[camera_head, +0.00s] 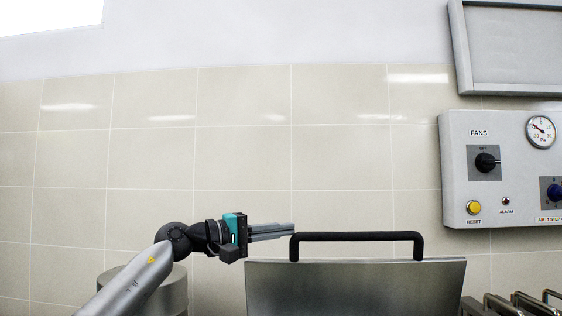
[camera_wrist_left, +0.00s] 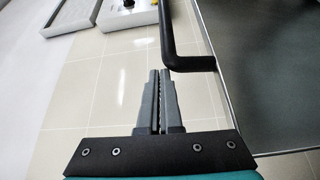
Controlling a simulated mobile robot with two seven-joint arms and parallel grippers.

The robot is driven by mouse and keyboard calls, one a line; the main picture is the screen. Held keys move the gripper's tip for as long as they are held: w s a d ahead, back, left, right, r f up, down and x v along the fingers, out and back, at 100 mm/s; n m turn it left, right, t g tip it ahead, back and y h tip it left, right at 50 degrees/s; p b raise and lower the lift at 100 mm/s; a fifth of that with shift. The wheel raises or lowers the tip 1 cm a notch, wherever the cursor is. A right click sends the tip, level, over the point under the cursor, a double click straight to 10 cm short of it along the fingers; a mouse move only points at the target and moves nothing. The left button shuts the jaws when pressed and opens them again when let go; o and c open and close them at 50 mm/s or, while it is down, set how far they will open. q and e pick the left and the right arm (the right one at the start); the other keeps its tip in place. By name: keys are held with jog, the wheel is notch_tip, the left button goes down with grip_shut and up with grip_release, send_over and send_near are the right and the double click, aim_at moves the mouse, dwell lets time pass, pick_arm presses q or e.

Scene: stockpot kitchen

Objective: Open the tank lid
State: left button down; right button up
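The tank lid (camera_head: 350,285) is a grey metal panel standing raised at the bottom centre of the head view, its face towards me. A black bar handle (camera_head: 357,236) runs along its top edge. In the left wrist view the lid (camera_wrist_left: 265,70) fills the right side, with the handle (camera_wrist_left: 188,63) beside the fingertips. My left gripper (camera_head: 292,230) points right, its tips near the handle's left corner. Its fingers (camera_wrist_left: 160,72) look closed together with nothing between them, apart from or barely beside the handle. The tank body is out of view. My right gripper is not in view.
A grey control panel (camera_head: 500,190) with knobs and a gauge hangs on the tiled wall at right. A metal cylinder (camera_head: 160,290) stands behind my left arm. Metal rails (camera_head: 525,303) sit at the lower right. The space above the lid is clear.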

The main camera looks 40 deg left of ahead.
pick_arm(q)
notch_tip(320, 180, up, 16)
jog(key=p, duration=0.7)
jog(key=shift+a, duration=0.15)
jog(key=shift+f, duration=0.15)
